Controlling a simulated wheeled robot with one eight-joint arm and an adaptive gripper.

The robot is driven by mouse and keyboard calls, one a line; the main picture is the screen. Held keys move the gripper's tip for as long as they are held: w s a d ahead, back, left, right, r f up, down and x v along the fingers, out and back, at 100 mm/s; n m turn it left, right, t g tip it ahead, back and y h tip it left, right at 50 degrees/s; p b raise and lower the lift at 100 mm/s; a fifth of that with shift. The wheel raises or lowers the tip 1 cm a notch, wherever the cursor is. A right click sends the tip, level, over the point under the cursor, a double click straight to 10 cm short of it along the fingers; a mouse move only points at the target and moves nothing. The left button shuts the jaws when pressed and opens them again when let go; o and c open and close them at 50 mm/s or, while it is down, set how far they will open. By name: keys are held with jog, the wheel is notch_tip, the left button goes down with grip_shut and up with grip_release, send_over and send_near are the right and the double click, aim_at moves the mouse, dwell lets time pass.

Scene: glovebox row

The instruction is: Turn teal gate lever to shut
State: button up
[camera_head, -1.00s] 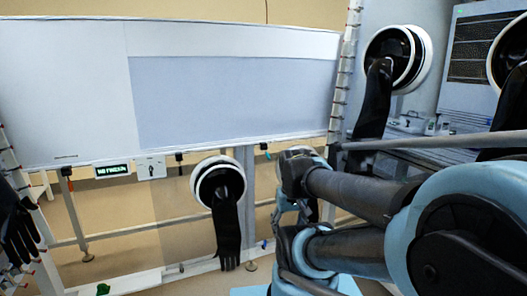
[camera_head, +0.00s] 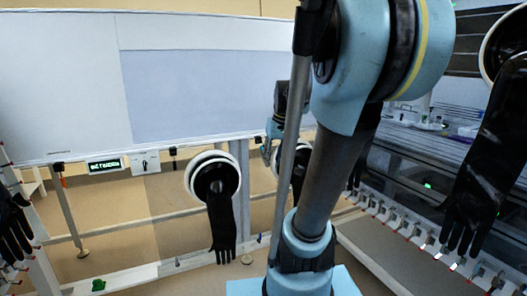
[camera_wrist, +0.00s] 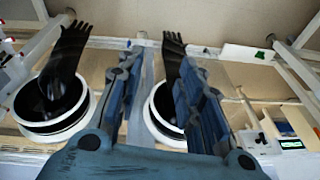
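The teal gate lever cannot be made out for certain now; in the head view my arm and gripper cover the panel's lower edge, where a small teal piece showed earlier. My gripper (camera_head: 268,142) is by that edge, right of the middle glove port, pointing downward. In the wrist view my gripper (camera_wrist: 162,65) has its two blue fingers spread, with no object seen between them. Whether it touches the lever is hidden.
A lit display (camera_head: 105,165) and a small switch plate (camera_head: 145,162) hang under the white panel (camera_head: 60,90). A glove port (camera_head: 213,180) with a black glove stands close left of my gripper.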

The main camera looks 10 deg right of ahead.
jog(key=w+d+r+n+y, duration=0.1)
jog(key=w+r, duration=0.2)
jog(key=w, duration=0.4)
jog(key=w+d+r, duration=0.2)
jog(key=w+r, duration=0.1)
jog(key=w, duration=0.4)
jog(key=n+t, duration=0.1)
send_near(261, 148)
jog(key=shift+y, duration=0.4)
jog(key=x, duration=0.3)
jog(key=d+x, duration=0.1)
jog(key=x, duration=0.5)
jog(key=shift+s+d+f, duration=0.3)
jog(key=shift+f, duration=0.15)
grip_shut()
